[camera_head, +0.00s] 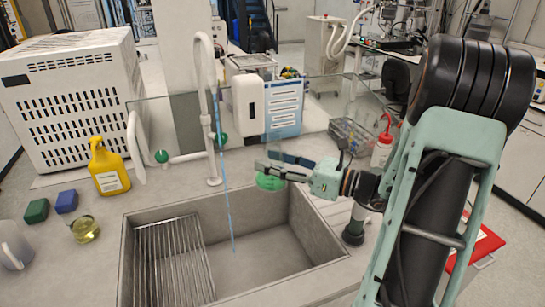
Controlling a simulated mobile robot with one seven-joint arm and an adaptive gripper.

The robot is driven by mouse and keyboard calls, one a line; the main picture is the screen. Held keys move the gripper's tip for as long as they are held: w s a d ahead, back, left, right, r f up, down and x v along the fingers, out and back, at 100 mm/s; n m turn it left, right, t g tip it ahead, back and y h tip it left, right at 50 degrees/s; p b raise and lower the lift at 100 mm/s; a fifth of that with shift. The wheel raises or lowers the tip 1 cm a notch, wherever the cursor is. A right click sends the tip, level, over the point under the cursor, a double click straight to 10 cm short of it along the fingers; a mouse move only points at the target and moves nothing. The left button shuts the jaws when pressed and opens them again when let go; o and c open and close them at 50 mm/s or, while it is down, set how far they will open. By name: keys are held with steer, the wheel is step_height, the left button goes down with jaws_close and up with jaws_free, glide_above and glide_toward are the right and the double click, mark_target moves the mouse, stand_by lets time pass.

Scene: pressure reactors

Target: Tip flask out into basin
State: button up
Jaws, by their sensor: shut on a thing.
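My gripper (268,162) reaches in from the right, over the far rim of the basin. Its fingers are shut on a green, round, glassy thing (270,183), which I take to be the flask. The fingers hide its upper part, and its tilt cannot be told. The basin (275,248) is a grey stone sink with a wire rack (170,262) in its left part and bare floor on the right. A thin blue stream runs from the white tap (206,100) down into the basin, left of my gripper.
A yellow bottle (108,170), two small blocks, green (37,210) and blue (66,201), and a glass vessel with yellowish liquid (85,230) stand left of the basin. A white dispenser (249,104) stands behind it. A red-capped bottle (382,150) is behind my gripper.

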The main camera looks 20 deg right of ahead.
step_height(320, 180, down, 14)
steer(key=a+m+b, duration=0.1)
steer(key=m+b, duration=0.4)
steer(key=b, duration=0.1)
steer(key=shift+s+r, duration=0.15)
steer(key=shift+s, duration=0.3)
steer(key=s+a+f+m, duration=0.2)
steer(key=m, duration=0.1)
steer(key=shift+a+f, duration=0.15)
steer(key=shift+c, duration=0.2)
step_height(320, 180, up, 6)
steer(key=s+a+m+p, duration=0.1)
steer(key=m+p, duration=1.1)
steer(key=p, duration=0.4)
steer(key=shift+s+a+r+m, duration=0.25)
steer(key=shift+s+a+m, duration=0.05)
steer(key=shift+s+a, duration=0.1)
steer(key=shift+f, duration=0.1)
stand_by(0.8)
